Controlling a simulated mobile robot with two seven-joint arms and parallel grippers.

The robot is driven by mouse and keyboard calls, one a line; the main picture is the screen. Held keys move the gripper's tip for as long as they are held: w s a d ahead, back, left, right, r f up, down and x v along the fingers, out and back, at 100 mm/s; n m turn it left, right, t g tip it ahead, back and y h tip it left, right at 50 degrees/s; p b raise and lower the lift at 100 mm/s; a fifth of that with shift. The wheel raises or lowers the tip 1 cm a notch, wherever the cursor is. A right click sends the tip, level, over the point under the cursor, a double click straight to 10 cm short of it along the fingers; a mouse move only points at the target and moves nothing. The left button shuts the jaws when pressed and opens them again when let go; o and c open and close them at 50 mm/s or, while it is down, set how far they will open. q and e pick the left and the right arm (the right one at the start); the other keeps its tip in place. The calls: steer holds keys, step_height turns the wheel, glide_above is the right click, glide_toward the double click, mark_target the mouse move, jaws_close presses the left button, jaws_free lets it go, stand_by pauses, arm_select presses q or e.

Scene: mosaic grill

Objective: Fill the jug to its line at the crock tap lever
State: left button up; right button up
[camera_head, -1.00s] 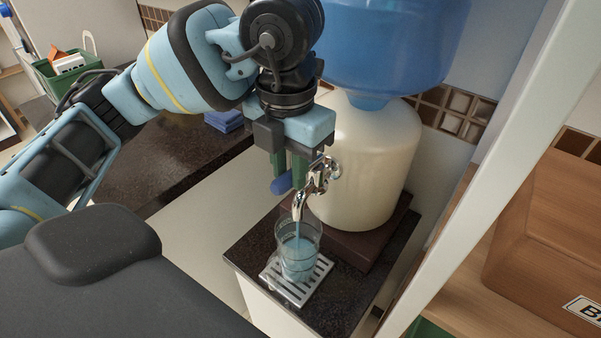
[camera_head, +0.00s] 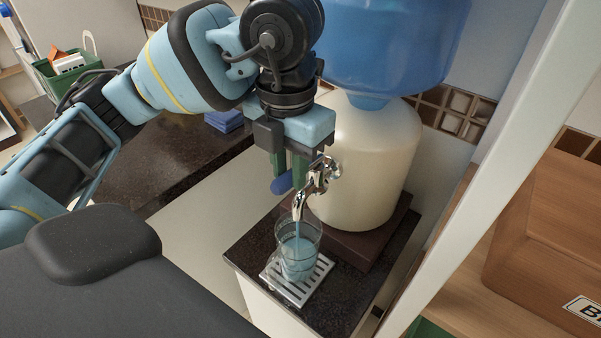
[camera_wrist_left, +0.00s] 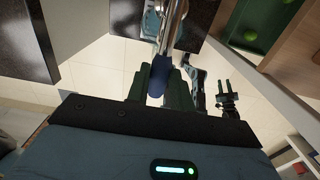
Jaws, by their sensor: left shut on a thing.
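A clear jug (camera_head: 299,255) stands upright on a slotted drip tray (camera_head: 319,274) under the spout of the metal tap (camera_head: 318,177). A stream runs from the spout into the jug, and bluish water fills much of it. I cannot make out its fill line clearly. The tap is on the cream crock (camera_head: 372,165). My left gripper (camera_head: 288,180) is shut on the blue tap lever (camera_head: 281,184), which also shows between the fingers in the left wrist view (camera_wrist_left: 159,76). In that view, the right gripper (camera_wrist_left: 229,94) seems to show farther off, with its fingers apart.
A large blue bottle (camera_head: 385,40) sits upside down on the crock. The crock rests on a dark block (camera_head: 352,245) on a small dark counter (camera_head: 250,250). A wooden box (camera_head: 555,240) is at right, behind a pale post (camera_head: 485,165). A green basket (camera_head: 75,75) is at far left.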

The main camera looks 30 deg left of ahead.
arm_select(q)
steer(key=shift+d+f, duration=0.1)
steer(key=shift+f, duration=0.05)
arm_select(e)
steer(key=shift+f, duration=0.15)
arm_select(q)
steer(key=shift+f+b, duration=0.3)
steer(key=shift+f, duration=0.3)
steer(key=o, duration=0.9)
steer(key=shift+r, duration=0.2)
steer(key=shift+c, duration=0.2)
arm_select(e)
steer(key=shift+s+f, duration=0.25)
arm_select(q)
steer(key=shift+r, duration=0.1)
arm_select(e)
steer(key=shift+w+r, duration=0.1)
